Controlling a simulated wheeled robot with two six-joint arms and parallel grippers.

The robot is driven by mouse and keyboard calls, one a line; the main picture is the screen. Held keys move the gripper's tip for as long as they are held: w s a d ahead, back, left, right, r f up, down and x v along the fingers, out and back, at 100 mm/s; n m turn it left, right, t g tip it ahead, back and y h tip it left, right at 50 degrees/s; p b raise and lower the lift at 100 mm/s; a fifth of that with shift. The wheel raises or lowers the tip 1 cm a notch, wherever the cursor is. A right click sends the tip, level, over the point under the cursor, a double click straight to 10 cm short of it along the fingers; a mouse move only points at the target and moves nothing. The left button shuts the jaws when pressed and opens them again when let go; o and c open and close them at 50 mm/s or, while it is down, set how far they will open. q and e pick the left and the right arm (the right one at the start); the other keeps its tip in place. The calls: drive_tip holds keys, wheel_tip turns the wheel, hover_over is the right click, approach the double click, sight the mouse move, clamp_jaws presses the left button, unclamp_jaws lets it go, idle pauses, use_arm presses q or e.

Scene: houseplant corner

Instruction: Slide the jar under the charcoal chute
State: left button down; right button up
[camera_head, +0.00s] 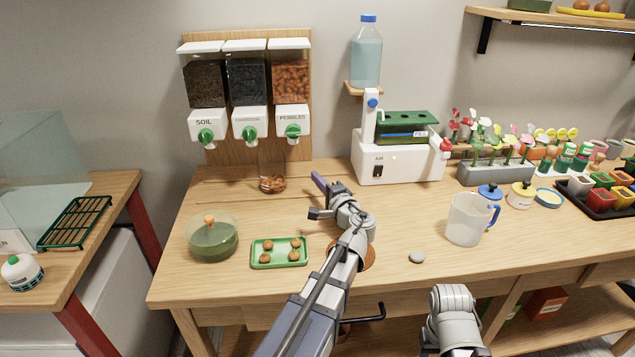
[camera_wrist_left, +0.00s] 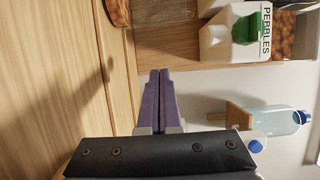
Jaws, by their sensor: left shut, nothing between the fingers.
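The jar (camera_head: 272,183) is clear glass with orange-brown pebbles in its bottom. It stands upright on the wooden bench, in front of the dispenser, roughly between the charcoal chute (camera_head: 250,133) and the pebbles chute (camera_head: 292,133). Part of it also shows at the top of the left wrist view (camera_wrist_left: 118,12). My left gripper (camera_head: 317,180) is just right of the jar and apart from it. Its purple fingers (camera_wrist_left: 158,76) are pressed together, with nothing between them. Part of my right arm shows at the bottom, but its gripper is out of frame.
The soil chute (camera_head: 206,137) is at the dispenser's left. A lidded green bowl (camera_head: 213,242) and a green tray (camera_head: 279,264) of brown lumps sit in front. A white machine (camera_head: 397,160) stands to the right, with a measuring jug (camera_head: 465,222) nearer. The bench left of the jar is clear.

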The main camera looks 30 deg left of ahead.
sight(278, 174)
use_arm(q)
drive_tip(key=x, duration=0.5)
drive_tip(key=shift+w+a, duration=0.25)
drive_tip(key=shift+w, duration=0.05)
drive_tip(key=s+a, duration=0.2)
drive_tip(key=shift+a, duration=0.35)
drive_tip(key=shift+s+a, duration=0.25)
drive_tip(key=shift+a, duration=0.15)
drive_tip(key=s+a, duration=0.1)
drive_tip(key=a, duration=0.1)
drive_tip(key=s+a, duration=0.2)
drive_tip(key=shift+s+a, duration=0.1)
drive_tip(key=shift+s, duration=0.1)
drive_tip(key=shift+w, duration=0.1)
